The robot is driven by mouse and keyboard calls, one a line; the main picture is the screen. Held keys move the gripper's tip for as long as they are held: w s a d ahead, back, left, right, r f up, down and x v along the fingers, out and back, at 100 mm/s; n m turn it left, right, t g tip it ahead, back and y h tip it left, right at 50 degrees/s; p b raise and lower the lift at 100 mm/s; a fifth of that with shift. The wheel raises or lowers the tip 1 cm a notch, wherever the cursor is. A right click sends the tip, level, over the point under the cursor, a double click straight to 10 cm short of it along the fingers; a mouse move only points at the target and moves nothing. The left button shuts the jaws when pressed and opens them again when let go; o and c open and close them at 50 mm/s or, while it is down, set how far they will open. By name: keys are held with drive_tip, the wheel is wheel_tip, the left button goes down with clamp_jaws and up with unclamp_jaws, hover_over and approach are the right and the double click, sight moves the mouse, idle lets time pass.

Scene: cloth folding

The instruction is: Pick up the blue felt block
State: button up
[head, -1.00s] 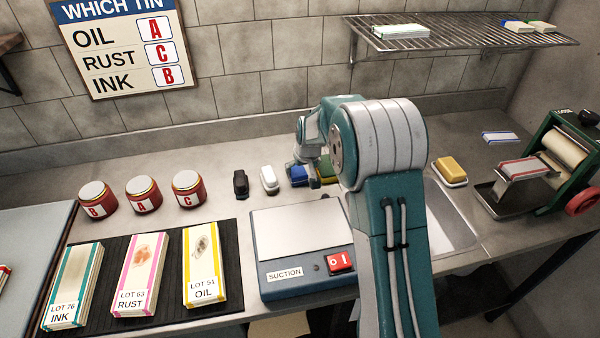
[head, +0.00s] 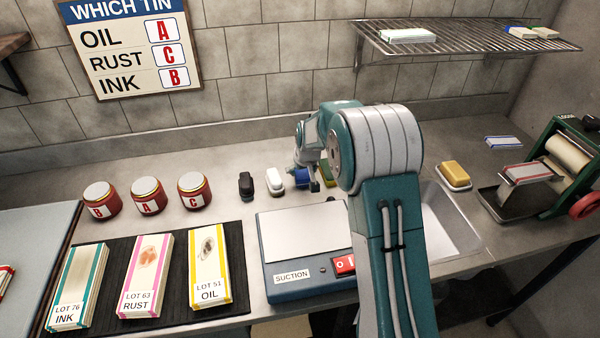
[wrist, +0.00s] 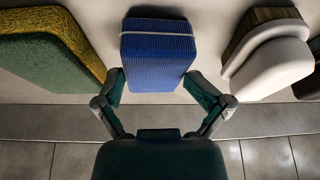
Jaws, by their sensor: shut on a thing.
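The blue felt block (head: 302,178) is on the counter behind the suction plate, partly hidden by my arm in the head view. In the wrist view the blue block (wrist: 158,55) shows a light cord across its far part. My gripper (wrist: 154,85) has one finger at each side of the block's near end and is shut on it. In the head view my gripper (head: 310,182) is at the block, mostly covering it. I cannot tell whether the block is clear of the counter.
A white-and-dark block (head: 274,182) and a black one (head: 246,184) stand left of the blue block. A green-and-yellow sponge (wrist: 45,55) lies on its other side. The suction plate (head: 300,235) is in front; the sink (head: 445,225) is right.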

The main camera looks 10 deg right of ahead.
sight(302, 174)
drive_tip(key=v, duration=0.3)
drive_tip(key=shift+w+a+r, duration=0.1)
drive_tip(key=shift+r, duration=0.1)
clamp_jaws()
drive_tip(key=s+a+r, duration=0.3)
drive_tip(key=s+r, duration=0.5)
drive_tip(key=s, duration=0.4)
drive_tip(key=shift+s+a+r, duration=0.2)
drive_tip(key=shift+a+r, duration=0.1)
drive_tip(key=shift+r, duration=0.1)
drive_tip(key=o, duration=0.7)
unclamp_jaws()
drive_tip(key=shift+c, duration=0.2)
